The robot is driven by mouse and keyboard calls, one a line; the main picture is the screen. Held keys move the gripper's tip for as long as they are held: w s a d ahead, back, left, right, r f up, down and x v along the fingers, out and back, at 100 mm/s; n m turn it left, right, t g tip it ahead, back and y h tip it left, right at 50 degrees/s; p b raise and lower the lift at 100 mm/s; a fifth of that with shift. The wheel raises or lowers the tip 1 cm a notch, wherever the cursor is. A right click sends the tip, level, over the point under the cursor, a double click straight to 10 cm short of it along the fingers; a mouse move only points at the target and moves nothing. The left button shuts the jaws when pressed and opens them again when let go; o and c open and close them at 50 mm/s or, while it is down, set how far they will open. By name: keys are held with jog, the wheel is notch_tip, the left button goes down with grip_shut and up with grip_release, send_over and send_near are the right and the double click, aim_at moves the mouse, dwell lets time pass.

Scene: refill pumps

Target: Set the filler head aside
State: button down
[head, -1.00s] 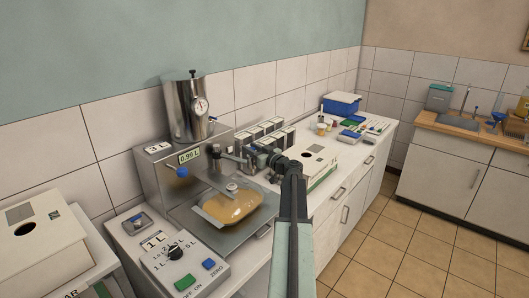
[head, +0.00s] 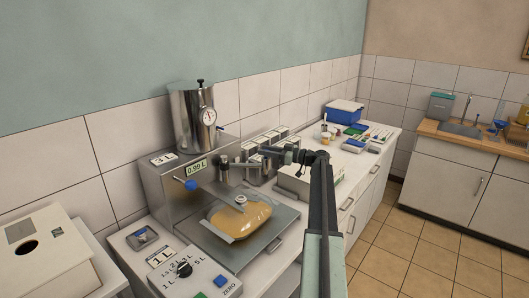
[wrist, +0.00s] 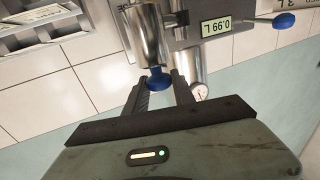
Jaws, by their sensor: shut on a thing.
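The filler head (head: 223,168) is a short metal cylinder held beside the filling machine (head: 165,187), above the bag. My gripper (head: 237,166) is at it, coming from the right. In the wrist view, which is upside down, the filler head (wrist: 148,34) shows as shiny metal with a blue knob (wrist: 158,78). My gripper (wrist: 161,88) has its two dark fingers either side of the knob and is shut on the filler head. The amber bag (head: 240,219) lies on the metal tray (head: 270,245), its spout cap (head: 240,200) apart from and below the filler head.
A steel tank (head: 192,115) with a gauge stands on the machine, whose display reads 0.99 L. A blue-knobbed lever (head: 190,185) sticks out in front. Several boxes (head: 266,150) stand behind my arm. A control box (head: 195,280) is at front.

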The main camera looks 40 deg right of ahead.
jog(key=shift+w+d+r, duration=0.1)
jog(key=shift+d, duration=0.15)
jog(key=c, duration=1.2)
grip_release()
jog(key=shift+o, duration=0.7)
jog(key=shift+w, duration=0.1)
jog(key=shift+a, duration=0.15)
jog(key=shift+s, duration=0.2)
jog(key=v, duration=0.7)
jog(key=shift+d, duration=0.2)
jog(key=shift+s, duration=0.15)
